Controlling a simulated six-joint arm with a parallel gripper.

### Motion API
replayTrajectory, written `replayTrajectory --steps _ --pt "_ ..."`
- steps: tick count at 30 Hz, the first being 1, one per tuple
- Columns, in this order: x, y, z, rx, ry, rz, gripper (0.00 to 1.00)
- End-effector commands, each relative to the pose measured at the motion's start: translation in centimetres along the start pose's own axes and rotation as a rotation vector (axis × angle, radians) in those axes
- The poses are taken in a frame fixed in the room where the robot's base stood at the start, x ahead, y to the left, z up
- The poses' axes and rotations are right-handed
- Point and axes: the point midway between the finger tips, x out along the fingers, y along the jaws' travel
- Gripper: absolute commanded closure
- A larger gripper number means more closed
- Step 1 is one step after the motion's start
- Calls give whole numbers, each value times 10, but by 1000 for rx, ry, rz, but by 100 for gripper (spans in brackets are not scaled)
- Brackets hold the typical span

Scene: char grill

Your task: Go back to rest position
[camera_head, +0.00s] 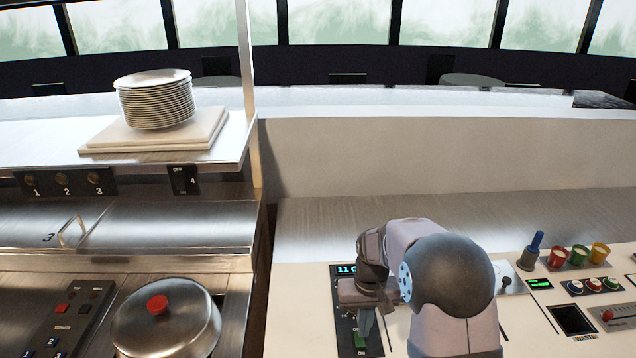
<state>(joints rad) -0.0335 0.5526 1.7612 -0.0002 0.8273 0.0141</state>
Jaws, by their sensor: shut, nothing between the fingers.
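My gripper (366,325) points down over the black control panel (339,301) on the cream counter. It is shut with nothing seen in it. Its fingertips are close to a green switch (360,339) marked ON at the panel's lower end; I cannot tell whether they touch it. My arm bends down from a large dark round joint at the lower middle of the picture. The arm hides part of the counter and the right side of the panel. A lit display (346,270) shows at the panel's top.
A lidded steel pot (166,322) with a red knob stands on the left. Stacked plates (156,100) rest on a board (190,135) on the shelf. Colored cups (579,256), a blue-handled tool (531,250) and buttons sit at right. The steel surface behind is clear.

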Motion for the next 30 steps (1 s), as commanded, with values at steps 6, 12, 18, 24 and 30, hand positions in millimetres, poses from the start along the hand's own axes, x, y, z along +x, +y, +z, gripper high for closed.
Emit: replayTrajectory --steps 6,12,18,24,30 --pt "33 2 91 -13 -142 2 100" --pt "17 5 184 -12 -192 1 100" --pt "-5 7 232 -1 -154 0 100" --pt "-29 9 220 8 -44 1 100" --pt "-39 10 213 13 1 1 100"
